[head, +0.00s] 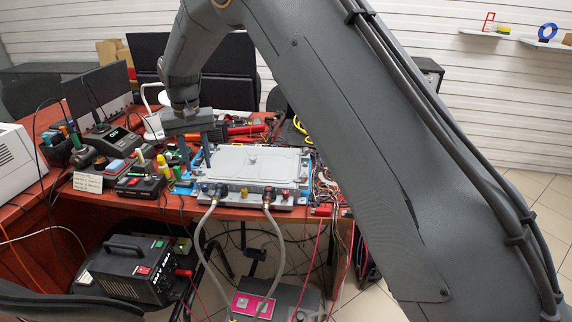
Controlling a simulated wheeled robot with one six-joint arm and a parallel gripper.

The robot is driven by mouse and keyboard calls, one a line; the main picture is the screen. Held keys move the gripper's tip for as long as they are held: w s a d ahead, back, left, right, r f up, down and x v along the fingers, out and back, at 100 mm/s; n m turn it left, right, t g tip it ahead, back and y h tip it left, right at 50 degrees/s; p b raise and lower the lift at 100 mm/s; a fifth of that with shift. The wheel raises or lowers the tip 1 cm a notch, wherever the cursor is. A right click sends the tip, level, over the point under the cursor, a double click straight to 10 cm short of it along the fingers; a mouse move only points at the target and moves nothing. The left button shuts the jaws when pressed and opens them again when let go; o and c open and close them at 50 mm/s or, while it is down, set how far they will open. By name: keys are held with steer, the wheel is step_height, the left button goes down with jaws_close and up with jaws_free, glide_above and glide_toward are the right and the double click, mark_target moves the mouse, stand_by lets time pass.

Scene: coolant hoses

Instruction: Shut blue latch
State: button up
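My gripper (196,162) is above the far left part of a grey metal plate unit (250,163) on the red-brown bench. Its two fingers point down and stand apart, with nothing seen between them. Two grey hoses (199,245) (277,232) run up to dark couplings (221,190) (268,194) on the front edge of the unit. The gripper is behind and left of the left coupling. Blue parts show at the unit's edges, but I cannot make out a blue latch or whether it is open or shut.
Tools, bottles and small boxes crowd the bench (150,208) left of the unit. Loose wires (325,185) lie to its right. A black power box (128,268) stands below at left. My arm hides much of the right side.

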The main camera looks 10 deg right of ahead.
mark_target(204, 186)
step_height(204, 186, down, 8)
steer(key=shift+s+d+r+p, duration=0.1)
steer(key=shift+p, duration=1.05)
steer(key=m+p, duration=0.1)
steer(key=m, duration=0.3)
steer(key=shift+p, duration=0.3)
steer(key=m+p, duration=0.1)
steer(key=m, duration=0.2)
steer(key=shift+m, duration=0.3)
step_height(204, 186, up, 7)
steer(key=shift+r+b, duration=0.15)
steer(key=shift+b, duration=0.75)
steer(key=s+d+r+n+p, duration=0.1)
steer(key=s+d, duration=0.3)
steer(key=d, duration=0.4)
steer(key=s+d+r+n+p, duration=0.1)
steer(key=s+d+r, duration=0.3)
steer(key=d, duration=0.3)
steer(key=s+d+r+n+p, duration=0.1)
steer(key=s+d, duration=0.3)
steer(key=d, duration=0.4)
steer(key=shift+d+r+t+p, duration=0.35)
steer(key=shift+r+t+p, duration=0.1)
steer(key=shift+r, duration=0.4)
